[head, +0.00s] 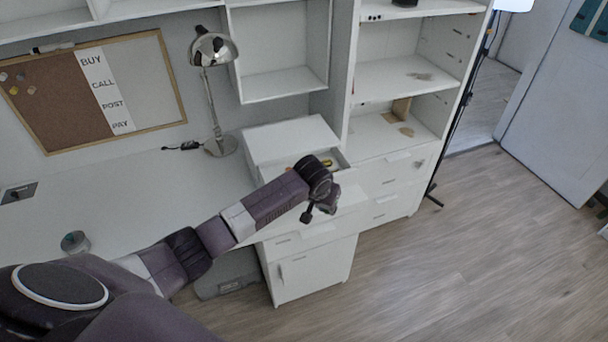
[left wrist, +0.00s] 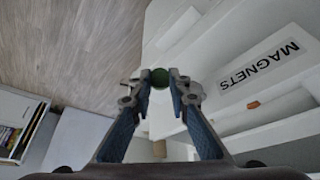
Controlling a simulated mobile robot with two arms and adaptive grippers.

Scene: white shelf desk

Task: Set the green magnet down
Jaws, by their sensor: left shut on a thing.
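The green magnet (left wrist: 159,78) is a small round dark-green piece in the left wrist view. My left gripper (left wrist: 160,88) is shut on it at the fingertips. In the head view my left gripper (head: 322,208) is over the front of the desk, by the open drawer unit; the magnet cannot be made out there. A white strip labelled MAGNETS (left wrist: 260,66) lies to the right of the fingertips in the left wrist view. My right gripper is not in view.
A white drawer unit (head: 290,138) stands on the desk, with small yellowish and dark things in its open drawer. A small orange piece (left wrist: 253,104) lies near the label. A lamp (head: 212,90) and a cork-and-white board (head: 95,90) are to the left. The desk top (head: 150,190) is mostly clear.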

